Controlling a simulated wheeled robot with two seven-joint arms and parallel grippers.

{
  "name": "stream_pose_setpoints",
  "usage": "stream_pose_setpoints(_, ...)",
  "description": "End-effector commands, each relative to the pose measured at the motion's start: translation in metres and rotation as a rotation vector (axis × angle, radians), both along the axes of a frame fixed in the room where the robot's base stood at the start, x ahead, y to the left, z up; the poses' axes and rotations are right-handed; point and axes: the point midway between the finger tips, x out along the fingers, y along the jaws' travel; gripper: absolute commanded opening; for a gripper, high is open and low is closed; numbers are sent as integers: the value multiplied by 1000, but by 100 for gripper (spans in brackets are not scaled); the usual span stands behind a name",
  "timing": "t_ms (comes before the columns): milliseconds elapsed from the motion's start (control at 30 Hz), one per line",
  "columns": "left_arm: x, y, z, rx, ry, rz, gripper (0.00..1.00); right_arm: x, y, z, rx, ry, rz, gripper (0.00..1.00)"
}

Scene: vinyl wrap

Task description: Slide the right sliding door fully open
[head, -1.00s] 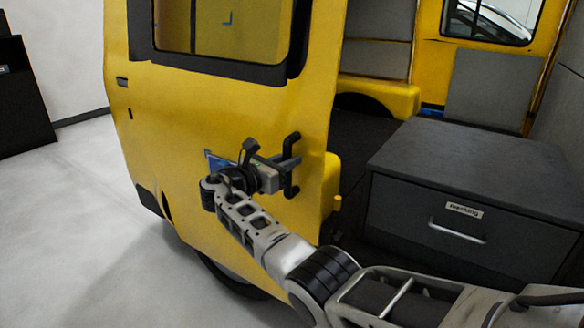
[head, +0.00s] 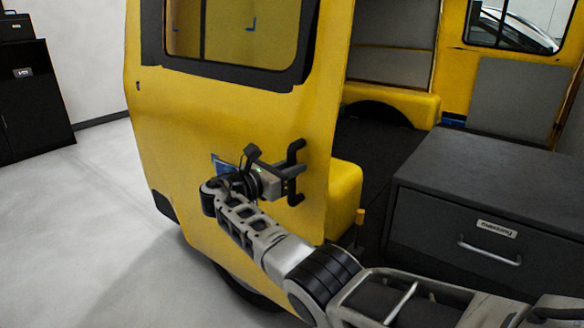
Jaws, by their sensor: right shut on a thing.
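The yellow sliding door (head: 240,118) of the van fills the left middle of the head view, with a window in its upper part. A black handle (head: 297,153) stands upright near the door's right edge. My right gripper (head: 290,172) is shut on this handle, its arm reaching in from the lower right. To the right of the door's edge the van's opening shows the dark floor inside. My left gripper is not in view.
A black cabinet (head: 32,100) stands against the wall at the far left. The pale floor (head: 95,215) left of the van is clear.

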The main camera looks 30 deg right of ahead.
Motion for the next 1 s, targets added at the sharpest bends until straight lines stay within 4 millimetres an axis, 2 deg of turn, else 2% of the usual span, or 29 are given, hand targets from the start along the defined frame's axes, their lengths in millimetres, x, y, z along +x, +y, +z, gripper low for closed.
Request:
stream_pose_setpoints(33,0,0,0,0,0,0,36,3,1,3,1,-7,13,28)
stream_pose_setpoints(67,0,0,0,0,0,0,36,3,1,3,1,-7,13,36)
stream_pose_setpoints(100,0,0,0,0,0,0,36,3,1,3,0,-6,12,39)
stream_pose_setpoints(467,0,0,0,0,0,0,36,1,8,1,1,-3,10,39)
stream_pose_setpoints(667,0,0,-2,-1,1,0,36,-7,42,1,1,-4,13,39)
stream_pose_setpoints(1000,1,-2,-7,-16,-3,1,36,-26,121,1,1,-6,13,39)
